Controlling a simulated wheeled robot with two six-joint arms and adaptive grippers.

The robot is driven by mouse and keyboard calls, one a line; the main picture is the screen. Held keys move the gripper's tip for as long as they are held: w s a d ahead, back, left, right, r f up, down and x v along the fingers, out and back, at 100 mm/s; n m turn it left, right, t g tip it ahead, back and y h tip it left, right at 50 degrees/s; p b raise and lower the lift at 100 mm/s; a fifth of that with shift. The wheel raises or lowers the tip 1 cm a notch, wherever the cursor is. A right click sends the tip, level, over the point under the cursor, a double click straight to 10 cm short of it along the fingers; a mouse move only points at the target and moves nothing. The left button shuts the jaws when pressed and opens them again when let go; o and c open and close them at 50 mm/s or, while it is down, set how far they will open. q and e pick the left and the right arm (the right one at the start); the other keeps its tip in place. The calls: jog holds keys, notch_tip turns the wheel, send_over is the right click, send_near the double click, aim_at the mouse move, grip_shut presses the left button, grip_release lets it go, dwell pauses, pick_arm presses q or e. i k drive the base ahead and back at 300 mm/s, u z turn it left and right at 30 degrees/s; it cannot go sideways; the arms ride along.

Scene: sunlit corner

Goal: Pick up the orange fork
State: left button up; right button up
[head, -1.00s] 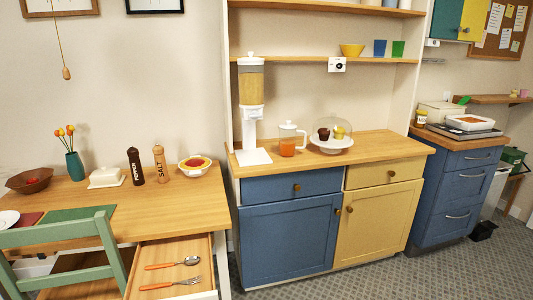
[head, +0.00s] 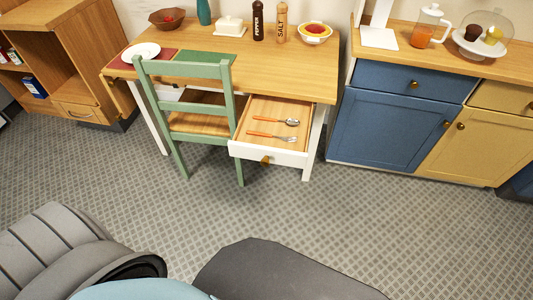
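The orange fork (head: 270,136) lies in the open drawer (head: 265,151) of the wooden table, with its orange handle to the left and its metal tines to the right. A spoon (head: 275,120) with an orange handle lies just behind it in the same drawer. Neither of my grippers shows in the head view. Only grey and light blue parts of my own body show at the bottom.
A green chair (head: 190,106) stands left of the drawer, close to it. The table (head: 290,67) holds a plate, a bowl and shakers. Blue and yellow cabinets (head: 391,122) stand at the right. The patterned floor (head: 228,218) before the drawer is clear.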

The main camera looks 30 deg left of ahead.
aim_at(284, 138)
jog(key=u, duration=0.35)
jog(key=k, duration=0.4)
jog(key=u, duration=1.4)
jog(key=i, duration=1.3)
jog(key=z, duration=0.5)
